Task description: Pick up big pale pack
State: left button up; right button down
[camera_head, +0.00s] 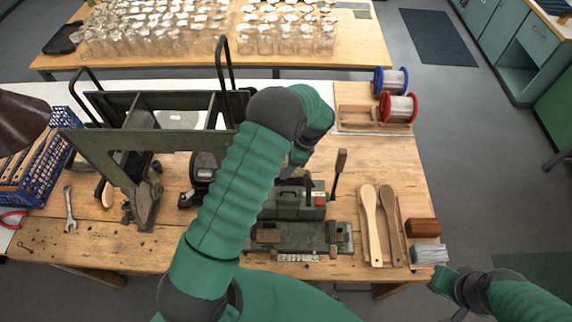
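A pale grey, streaked block-like pack (430,254) lies at the right front corner of the wooden workbench (350,165), just in front of a brown block (422,228). My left arm reaches up across the middle of the bench and bends down at the wrist. Its gripper (298,172) is over the back of the green machine, mostly hidden, and its fingers are unclear. It is well left of the pale pack. My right gripper (442,280) is low at the right, off the bench edge, just below the pale pack and apparently apart from it. Its finger opening is unclear.
A green machine (300,236) and wooden paddles (371,225) stand left of the pack. A dark tray with tall handles (140,105), a blue crate (62,160) and a wrench (69,208) are at left. Wire spools (398,107) stand at the back right.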

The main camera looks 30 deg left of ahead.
pick_arm(q)
jog(key=c, duration=1)
